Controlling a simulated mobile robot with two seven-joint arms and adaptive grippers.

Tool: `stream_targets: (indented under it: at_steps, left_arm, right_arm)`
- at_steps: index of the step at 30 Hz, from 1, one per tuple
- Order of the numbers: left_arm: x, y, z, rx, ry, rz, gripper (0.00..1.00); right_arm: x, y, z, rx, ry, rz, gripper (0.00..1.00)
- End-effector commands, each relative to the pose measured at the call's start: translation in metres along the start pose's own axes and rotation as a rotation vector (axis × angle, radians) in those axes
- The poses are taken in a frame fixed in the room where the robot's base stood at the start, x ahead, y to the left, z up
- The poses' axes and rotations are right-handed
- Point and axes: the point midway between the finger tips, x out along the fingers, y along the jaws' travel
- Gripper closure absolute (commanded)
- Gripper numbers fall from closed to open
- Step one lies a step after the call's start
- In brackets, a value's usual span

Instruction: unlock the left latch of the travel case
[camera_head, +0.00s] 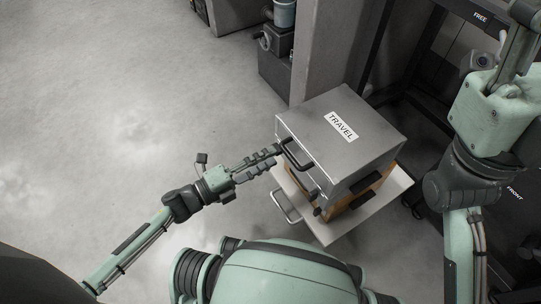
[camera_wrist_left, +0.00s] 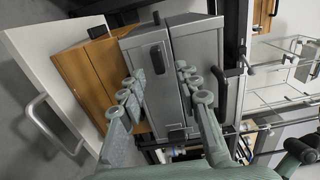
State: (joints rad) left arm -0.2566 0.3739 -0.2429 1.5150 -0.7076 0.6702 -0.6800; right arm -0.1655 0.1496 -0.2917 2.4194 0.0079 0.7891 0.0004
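The grey travel case (camera_head: 377,133), labelled TRAVEL on top, sits on a wooden box right of the middle in the head view. A dark handle (camera_head: 297,157) stands out from its left side. I cannot tell which piece is the left latch. My left gripper (camera_head: 276,156) is open and empty beside the case's handle side. In the left wrist view, its fingertips (camera_wrist_left: 160,70) straddle the upper piece; contact is unclear.
The wooden box (camera_head: 341,207) stands on a white board (camera_head: 393,190) with a metal handle (camera_head: 286,207) at its left edge. A grey pillar (camera_head: 327,50) rises behind. A dark frame (camera_head: 425,40) stands at the back right. Open floor lies to the left.

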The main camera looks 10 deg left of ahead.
Motion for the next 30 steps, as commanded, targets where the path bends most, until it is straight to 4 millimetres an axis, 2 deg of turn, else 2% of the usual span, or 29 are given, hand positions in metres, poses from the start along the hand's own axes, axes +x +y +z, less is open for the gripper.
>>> stream_targets:
  at_steps: [9, 15, 20, 30]
  left_arm:
    - [-0.069, 0.001, -0.001, 0.000, 0.000, 0.005, 0.67]
    - [-0.096, 0.001, -0.001, 0.000, 0.000, 0.002, 0.67]
    - [-0.104, 0.000, 0.000, 0.001, 0.000, 0.001, 0.67]
    - [-0.104, 0.000, 0.000, 0.001, 0.000, 0.001, 0.67]
  right_arm:
    - [0.000, 0.000, 0.000, -0.001, 0.000, -0.002, 0.60]
    - [0.000, 0.000, 0.001, -0.001, 0.000, -0.002, 0.60]
    - [0.000, 0.000, 0.001, -0.001, 0.000, -0.002, 0.60]
    - [0.000, 0.000, 0.001, -0.002, 0.000, -0.002, 0.60]
